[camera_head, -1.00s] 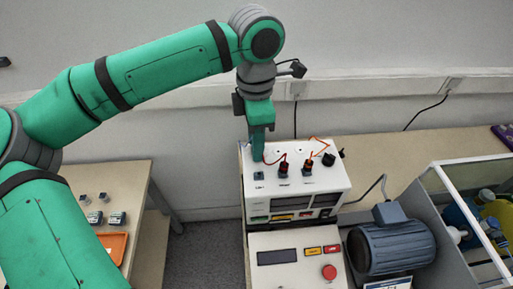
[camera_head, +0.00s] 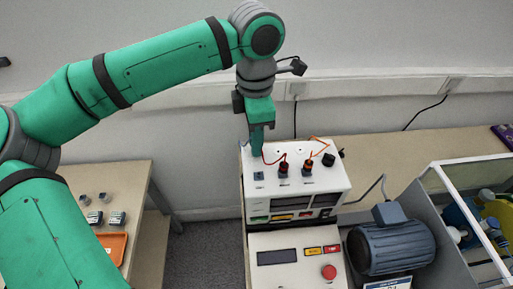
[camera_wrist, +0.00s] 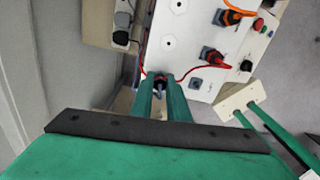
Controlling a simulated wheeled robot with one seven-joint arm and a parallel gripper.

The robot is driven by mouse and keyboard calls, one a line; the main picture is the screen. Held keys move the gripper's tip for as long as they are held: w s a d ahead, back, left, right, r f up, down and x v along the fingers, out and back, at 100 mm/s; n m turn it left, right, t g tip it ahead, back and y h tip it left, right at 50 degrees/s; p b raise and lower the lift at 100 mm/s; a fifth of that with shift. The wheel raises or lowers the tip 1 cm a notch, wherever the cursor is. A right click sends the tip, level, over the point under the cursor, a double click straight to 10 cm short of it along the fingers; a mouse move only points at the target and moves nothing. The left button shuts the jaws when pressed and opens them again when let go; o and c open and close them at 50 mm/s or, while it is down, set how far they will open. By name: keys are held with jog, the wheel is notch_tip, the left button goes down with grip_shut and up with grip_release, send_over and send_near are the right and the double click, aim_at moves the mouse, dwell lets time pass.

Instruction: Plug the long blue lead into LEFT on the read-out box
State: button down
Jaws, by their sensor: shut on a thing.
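The white read-out box (camera_head: 328,180) stands on the bench. My gripper (camera_head: 256,154) points down over its back left part; the fingers also show in the wrist view (camera_wrist: 161,84). They are shut on a small dark plug (camera_wrist: 159,79) with a bluish tip, mostly hidden between them. A red lead (camera_wrist: 187,68) loops from beside the fingers to a dark and red plug (camera_wrist: 210,54) on the box. A blue-grey square socket (camera_head: 258,176) is empty at the box's front left. I cannot make out a long blue lead or read the socket labels.
A second plug (camera_head: 307,168) with an orange lead (camera_head: 318,145) sits on the box. A control panel with a red button (camera_head: 328,272) is in front, a blue-grey motor (camera_head: 390,245) to the right. A side table with an orange tray (camera_head: 112,247) stands left.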

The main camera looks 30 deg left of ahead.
jog(key=shift+r, duration=0.15)
jog(key=shift+r, duration=1.6)
jog(key=shift+s+d, duration=0.1)
jog(key=shift+s+d+r, duration=0.2)
jog(key=shift+s+d, duration=0.4)
jog(key=shift+s, duration=0.2)
jog(key=shift+s+d+r, duration=0.25)
jog(key=shift+s+d, duration=0.35)
jog(key=shift+s, duration=0.25)
jog(key=shift+s+d+r, duration=0.2)
jog(key=shift+s+d, duration=0.4)
jog(key=shift+s, duration=0.2)
jog(key=shift+s+d+f, duration=0.15)
jog(key=shift+f, duration=1.45)
jog(key=shift+f, duration=1)
